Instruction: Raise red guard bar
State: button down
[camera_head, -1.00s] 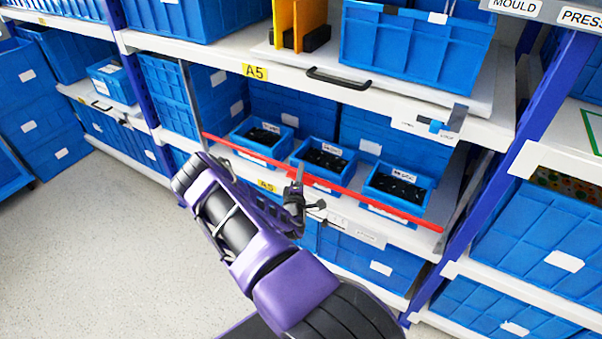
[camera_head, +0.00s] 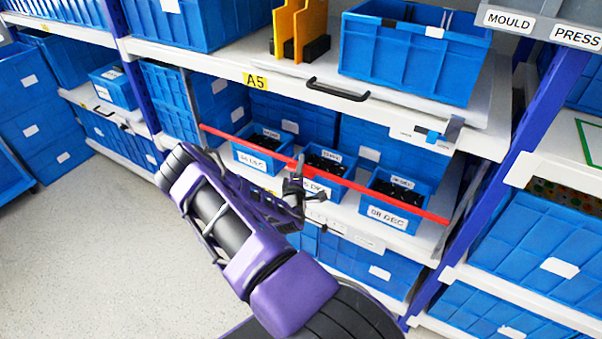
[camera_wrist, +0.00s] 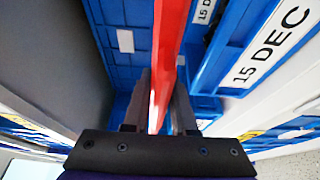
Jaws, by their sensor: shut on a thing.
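The red guard bar (camera_head: 375,191) runs across the front of the middle shelf bay in the head view, sloping down to the right in the picture. It crosses in front of the small blue bins, with their date labels showing just below it. My gripper (camera_head: 297,178) is at about the middle of the bar and shut on it. In the wrist view the red bar (camera_wrist: 166,62) passes between the two fingers of my gripper (camera_wrist: 160,112). The fingers hide part of the bar there.
Small blue bins with dark parts (camera_head: 397,200) stand on the shelf right behind the bar. Above is a white shelf board with a black handle (camera_head: 337,90) and an A5 label (camera_head: 256,80). A blue upright post (camera_head: 478,205) stands at the right. Open floor lies at the left.

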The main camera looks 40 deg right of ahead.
notch_tip(320, 180, up, 14)
jog(key=p, duration=0.3)
jog(key=shift+p, duration=0.4)
jog(key=c, duration=0.9)
grip_release()
jog(key=v, duration=1.7)
jog(key=shift+s+a, duration=0.15)
jog(key=shift+s, duration=0.05)
